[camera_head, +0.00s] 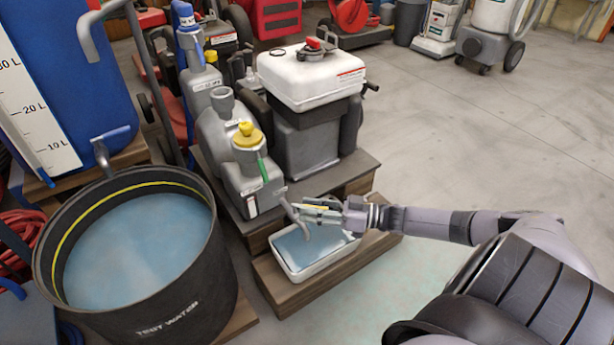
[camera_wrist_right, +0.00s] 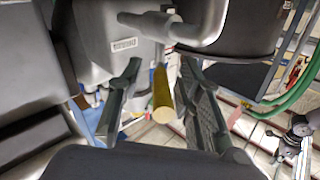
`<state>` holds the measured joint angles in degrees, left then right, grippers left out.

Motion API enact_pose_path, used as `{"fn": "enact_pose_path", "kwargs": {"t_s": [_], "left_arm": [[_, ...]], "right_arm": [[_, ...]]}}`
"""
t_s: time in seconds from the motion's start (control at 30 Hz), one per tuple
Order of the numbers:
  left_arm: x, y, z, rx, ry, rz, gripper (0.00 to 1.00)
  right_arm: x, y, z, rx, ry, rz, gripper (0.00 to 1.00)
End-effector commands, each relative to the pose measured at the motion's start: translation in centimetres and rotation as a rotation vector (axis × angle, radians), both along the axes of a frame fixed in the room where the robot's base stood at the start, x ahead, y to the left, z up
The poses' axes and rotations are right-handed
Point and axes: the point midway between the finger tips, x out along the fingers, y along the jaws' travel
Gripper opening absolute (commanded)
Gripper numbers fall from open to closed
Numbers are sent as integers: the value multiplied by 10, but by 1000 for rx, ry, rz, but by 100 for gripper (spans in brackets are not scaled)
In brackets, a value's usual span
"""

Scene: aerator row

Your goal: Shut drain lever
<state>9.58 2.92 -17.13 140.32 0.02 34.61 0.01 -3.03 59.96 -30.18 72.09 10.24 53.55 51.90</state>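The drain lever (camera_wrist_right: 163,98) is a yellow rod, seen nearly end-on in the right wrist view. It lies between the two fingers of my right gripper (camera_wrist_right: 160,100), with a visible gap on each side. In the head view the right gripper (camera_head: 318,211) reaches in from the right, beside the low front of the grey tank unit (camera_head: 252,180) and above the white tray (camera_head: 292,272). A thin yellow strip shows between its fingers there. The fingers partly hide the lever and its valve. A grey curved spout (camera_head: 292,208) hangs over the tray. My left gripper is not in view.
A large black tub (camera_head: 195,290) of water stands at the left. A white-topped machine (camera_head: 312,78) stands behind the tray on a wooden pallet (camera_head: 357,168). The tray holds bluish water. Concrete floor is open at the right.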

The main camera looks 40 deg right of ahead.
Motion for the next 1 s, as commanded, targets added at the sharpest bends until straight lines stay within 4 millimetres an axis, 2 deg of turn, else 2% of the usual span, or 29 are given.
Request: {"fn": "enact_pose_path", "kwargs": {"t_s": [0.3, 0.5, 0.9, 1.0], "left_arm": [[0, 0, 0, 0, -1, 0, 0], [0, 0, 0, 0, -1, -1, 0], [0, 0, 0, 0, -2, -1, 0], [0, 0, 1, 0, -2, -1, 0]], "right_arm": [[-53, -43, -2, -4, 6, -1, 33], [-76, -62, -2, -2, 5, 1, 33], [-83, -68, 0, -1, 1, 1, 33], [-83, -64, -2, -4, -4, 2, 27]]}}
